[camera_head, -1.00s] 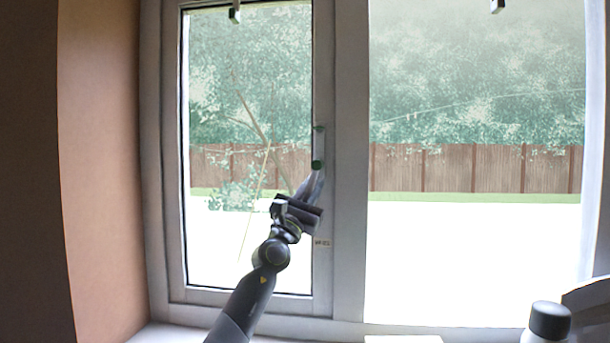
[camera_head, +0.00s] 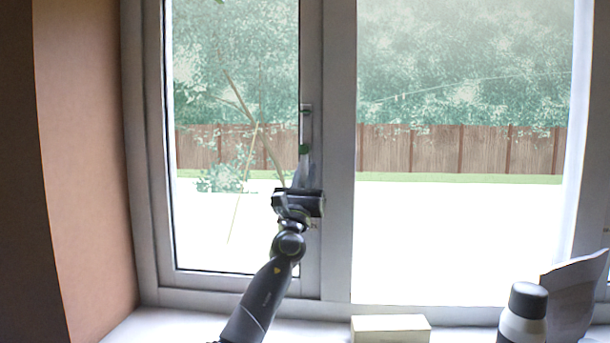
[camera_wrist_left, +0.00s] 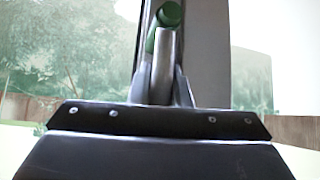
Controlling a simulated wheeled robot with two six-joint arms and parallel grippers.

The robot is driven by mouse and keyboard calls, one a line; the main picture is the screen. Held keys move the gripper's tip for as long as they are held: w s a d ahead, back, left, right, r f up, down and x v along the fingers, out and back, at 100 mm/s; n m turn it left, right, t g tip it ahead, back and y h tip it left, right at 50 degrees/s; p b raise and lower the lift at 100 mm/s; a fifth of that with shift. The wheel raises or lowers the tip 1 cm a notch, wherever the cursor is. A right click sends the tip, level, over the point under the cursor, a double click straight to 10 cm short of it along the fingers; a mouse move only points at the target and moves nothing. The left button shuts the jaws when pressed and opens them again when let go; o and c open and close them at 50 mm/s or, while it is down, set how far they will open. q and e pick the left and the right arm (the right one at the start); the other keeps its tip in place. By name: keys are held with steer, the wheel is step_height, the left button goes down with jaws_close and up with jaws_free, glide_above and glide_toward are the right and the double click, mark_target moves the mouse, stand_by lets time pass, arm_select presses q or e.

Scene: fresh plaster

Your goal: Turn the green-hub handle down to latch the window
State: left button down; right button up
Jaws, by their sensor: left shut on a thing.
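The green-hub handle (camera_head: 304,150) sits on the right stile of the left window sash (camera_head: 312,250). Its lever points nearly straight down from the green hub, and its lower part is hidden by my gripper. In the left wrist view, the green hub (camera_wrist_left: 168,15) and the grey lever (camera_wrist_left: 163,68) stand between the fingers. My left gripper (camera_head: 301,180) is shut on the lever just below the hub. The sash looks closed against its frame. My right gripper is not in view.
A pale box (camera_head: 390,329), a dark-capped bottle (camera_head: 525,312) and a grey sheet-like object (camera_head: 577,290) stand on the sill at right. A brown wall (camera_head: 85,170) bounds the left. The sill (camera_head: 165,328) at lower left looks clear.

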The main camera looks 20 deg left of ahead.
arm_select(q)
steer(key=shift+r, duration=0.1)
steer(key=c, duration=1.3)
jaws_free()
steer(key=shift+w, duration=0.1)
steer(key=shift+c, duration=0.2)
steer(key=shift+f, duration=0.2)
steer(key=shift+s+f, duration=0.15)
steer(key=shift+s, duration=0.05)
steer(key=b+v, duration=0.1)
steer(key=v, duration=1.5)
steer(key=shift+s+f, duration=0.25)
steer(key=shift+f, duration=0.05)
steer(key=shift+d+f, duration=0.1)
steer(key=shift+d, duration=0.05)
